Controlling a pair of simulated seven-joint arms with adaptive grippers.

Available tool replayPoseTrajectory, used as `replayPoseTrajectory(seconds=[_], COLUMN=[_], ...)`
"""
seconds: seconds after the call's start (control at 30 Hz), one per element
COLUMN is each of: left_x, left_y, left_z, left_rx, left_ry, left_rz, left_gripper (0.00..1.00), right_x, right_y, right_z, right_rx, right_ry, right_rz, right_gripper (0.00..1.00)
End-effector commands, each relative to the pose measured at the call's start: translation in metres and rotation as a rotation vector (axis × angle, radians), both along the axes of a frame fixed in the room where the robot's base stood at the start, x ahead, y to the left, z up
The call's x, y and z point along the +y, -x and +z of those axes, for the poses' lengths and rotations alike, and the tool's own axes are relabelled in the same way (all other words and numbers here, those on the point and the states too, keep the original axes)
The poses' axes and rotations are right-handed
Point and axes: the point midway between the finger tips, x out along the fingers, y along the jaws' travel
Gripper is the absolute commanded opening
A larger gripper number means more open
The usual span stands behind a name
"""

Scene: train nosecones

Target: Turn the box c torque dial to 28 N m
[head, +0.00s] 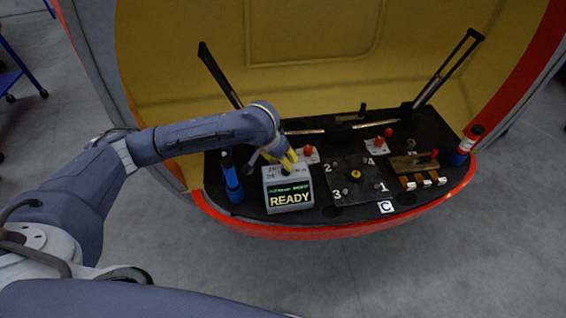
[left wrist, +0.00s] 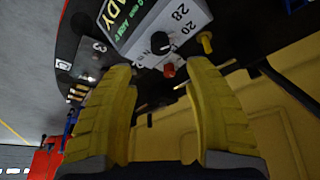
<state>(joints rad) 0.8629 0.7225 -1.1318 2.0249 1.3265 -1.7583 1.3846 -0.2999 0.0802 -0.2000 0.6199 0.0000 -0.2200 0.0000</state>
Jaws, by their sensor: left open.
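The grey box with the READY screen (head: 290,200) stands at the left front of the black deck. In the left wrist view the box (left wrist: 145,25) shows its top face with the printed numbers 20 and 28 and a black dial (left wrist: 161,43). I cannot tell which number the dial points to. My left gripper (head: 289,160) is just above the box top in the head view. In the left wrist view its yellow fingers (left wrist: 161,70) are open and empty, with the dial showing in the gap beyond the tips. My right gripper is not in view.
A blue cylindrical tool (head: 232,183) stands left of the box. A dark plate (head: 345,196) with numbered bolts lies right of it, with a white C label (head: 386,207) in front. Red-knobbed parts (head: 309,153) sit behind the box. The orange-red rim (head: 330,233) bounds the deck's front.

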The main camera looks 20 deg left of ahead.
Motion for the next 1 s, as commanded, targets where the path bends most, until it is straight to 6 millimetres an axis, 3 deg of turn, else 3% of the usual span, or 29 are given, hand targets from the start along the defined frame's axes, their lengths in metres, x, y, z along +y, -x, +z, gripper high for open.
replayPoseTrajectory(seconds=[0.2, 0.67, 0.77, 1.0], left_x=[0.002, 0.002, 0.001, -0.014], left_y=[0.007, 0.008, 0.003, -0.031], left_z=[0.017, 0.021, 0.029, 0.071], left_rx=[0.0, 0.0, -0.015, -0.067], left_ry=[0.001, 0.001, 0.002, -0.014], left_rz=[0.0, 0.0, -0.001, -0.024], left_gripper=[0.52, 0.52, 0.52, 0.52], right_x=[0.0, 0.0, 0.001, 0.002], right_y=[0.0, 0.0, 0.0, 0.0], right_z=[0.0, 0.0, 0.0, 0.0], right_rx=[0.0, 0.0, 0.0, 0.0], right_ry=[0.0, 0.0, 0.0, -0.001], right_rz=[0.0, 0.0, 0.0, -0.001], right_gripper=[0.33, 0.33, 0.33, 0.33])
